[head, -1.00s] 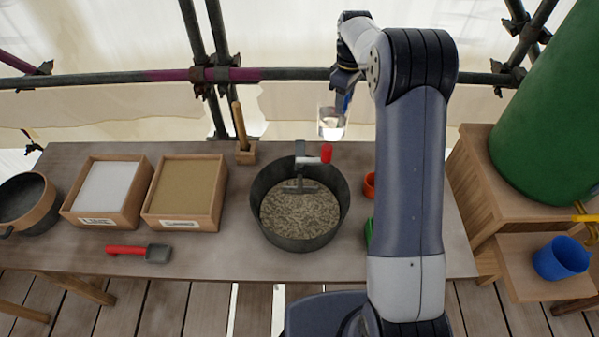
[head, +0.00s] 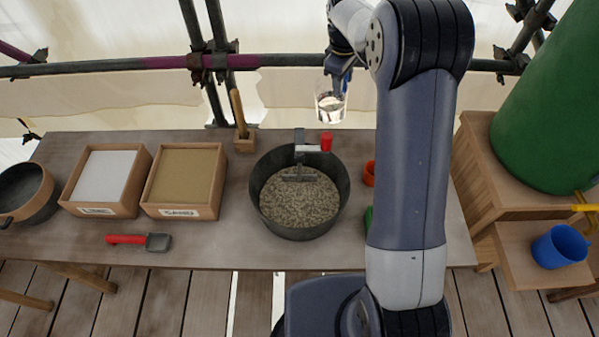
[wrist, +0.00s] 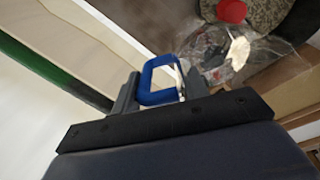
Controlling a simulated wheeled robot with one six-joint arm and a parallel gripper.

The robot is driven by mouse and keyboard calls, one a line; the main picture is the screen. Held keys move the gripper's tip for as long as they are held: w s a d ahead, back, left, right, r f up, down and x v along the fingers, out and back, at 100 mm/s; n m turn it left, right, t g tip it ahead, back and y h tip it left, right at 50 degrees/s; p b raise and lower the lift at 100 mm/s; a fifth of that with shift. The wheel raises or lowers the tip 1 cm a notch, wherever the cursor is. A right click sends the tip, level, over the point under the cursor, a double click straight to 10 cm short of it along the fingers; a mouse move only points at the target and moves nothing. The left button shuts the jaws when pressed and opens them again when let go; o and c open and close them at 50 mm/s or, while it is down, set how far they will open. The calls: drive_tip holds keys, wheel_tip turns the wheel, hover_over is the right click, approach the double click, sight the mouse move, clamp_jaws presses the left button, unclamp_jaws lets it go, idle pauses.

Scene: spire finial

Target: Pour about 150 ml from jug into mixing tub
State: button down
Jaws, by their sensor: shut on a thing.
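The clear jug (head: 330,106) is held in the air above the back right of the mixing tub, looking close to upright in the head view. My gripper (head: 341,72) is shut on its blue handle. In the wrist view the blue handle (wrist: 158,82) sits between the fingers, with the clear jug body (wrist: 222,55) beyond it. A little pale or clear content shows low in the jug; its level cannot be read. The dark mixing tub (head: 258,218) stands on the table with grey grainy mix (head: 300,203) inside. A paddle with a red handle (head: 326,141) reaches into it.
Boxes of lime (head: 104,176) and sand (head: 184,178), a red-handled scoop (head: 140,241) and a dark pan (head: 25,192) are at left. An orange cup (head: 369,174) stands right of the tub. A blue cup (head: 561,247) and green barrel (head: 550,110) are at right. Scaffold pipes run behind.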

sight(329, 88)
drive_tip(key=shift+s+a+r+t+h, duration=0.4)
drive_tip(key=shift+s+a+t+h, duration=0.2)
drive_tip(key=shift+s+t, duration=0.2)
drive_tip(key=shift+s+a+r+t+h, duration=0.35)
drive_tip(key=shift+s+a+t+h, duration=0.1)
drive_tip(key=shift+s+t, duration=0.2)
drive_tip(key=shift+s+a+r+t+h, duration=0.3)
drive_tip(key=shift+s+a+t+h, duration=0.15)
drive_tip(key=shift+t, duration=0.25)
drive_tip(key=shift+s+a+r+t+h, duration=0.35)
drive_tip(key=shift+s+t+h, duration=0.15)
drive_tip(key=shift+s+t, duration=0.15)
drive_tip(key=shift+s+a+t+h, duration=0.25)
drive_tip(key=shift+s+t+h, duration=0.15)
drive_tip(key=shift+t, duration=0.1)
drive_tip(key=shift+a+f+b, duration=0.1)
drive_tip(key=shift+f+b, duration=0.05)
drive_tip(key=shift+b, duration=0.5)
drive_tip(key=shift+s+a+t+h+b, duration=0.1)
drive_tip(key=shift+s+t+h+b, duration=0.2)
drive_tip(key=shift+b, duration=0.35)
drive_tip(key=shift+w, duration=0.1)
drive_tip(key=shift+w+t+h+b, duration=0.1)
drive_tip(key=shift+t+h+b, duration=0.2)
drive_tip(key=shift+t+b, duration=0.35)
